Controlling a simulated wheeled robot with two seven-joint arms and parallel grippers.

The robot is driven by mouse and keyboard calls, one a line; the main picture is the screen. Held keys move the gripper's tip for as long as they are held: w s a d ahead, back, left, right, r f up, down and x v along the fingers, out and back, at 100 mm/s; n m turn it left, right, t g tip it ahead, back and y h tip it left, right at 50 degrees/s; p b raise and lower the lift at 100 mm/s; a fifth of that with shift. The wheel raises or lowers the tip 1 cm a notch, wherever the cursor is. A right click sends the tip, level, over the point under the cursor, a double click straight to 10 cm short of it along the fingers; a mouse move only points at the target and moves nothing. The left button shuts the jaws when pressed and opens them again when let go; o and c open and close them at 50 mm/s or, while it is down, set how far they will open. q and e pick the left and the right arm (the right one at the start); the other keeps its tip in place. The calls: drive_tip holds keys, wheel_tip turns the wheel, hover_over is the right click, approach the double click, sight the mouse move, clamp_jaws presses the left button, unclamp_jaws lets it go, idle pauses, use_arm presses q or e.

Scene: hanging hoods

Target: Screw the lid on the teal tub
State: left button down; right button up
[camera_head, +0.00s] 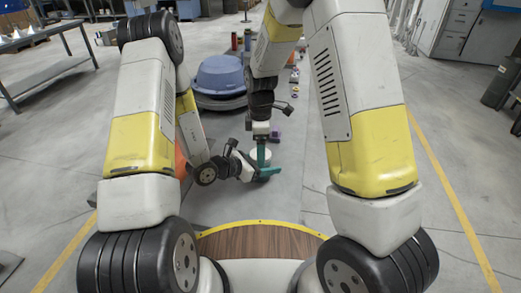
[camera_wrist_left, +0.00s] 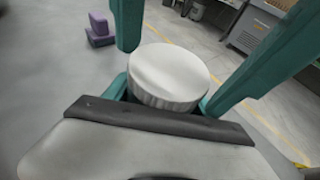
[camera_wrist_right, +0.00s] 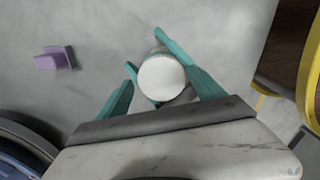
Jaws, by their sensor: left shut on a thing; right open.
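The white lid (camera_wrist_right: 161,78) is a round disc seen from above in the right wrist view; its ridged side shows in the left wrist view (camera_wrist_left: 168,78). The teal tub is mostly hidden below the lid, and its colour blends with the teal fingers. I cannot tell how the lid is seated. My left gripper (camera_head: 268,173) comes in low from the side, shut on the tub. My right gripper (camera_wrist_right: 158,62) points down from above, open, with its fingers apart on either side of the lid.
A purple block (camera_wrist_right: 54,58) lies on the floor beside the work. A grey metal table (camera_head: 45,55) is at the far left. A wooden, yellow-edged surface (camera_head: 260,241) is in front of me. Bare floor lies at right.

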drive_tip(key=shift+s+r, duration=0.1)
drive_tip(key=shift+r, duration=2.15)
drive_tip(key=shift+c, duration=0.4)
drive_tip(key=shift+r+n, duration=0.5)
drive_tip(key=shift+n, duration=0.6)
wheel_tip(320, 180, up, 2)
drive_tip(key=n, duration=0.4)
drive_tip(key=shift+r, duration=0.2)
drive_tip(key=shift+f, duration=0.1)
drive_tip(key=shift+f, duration=3.95)
drive_tip(key=shift+c, duration=0.4)
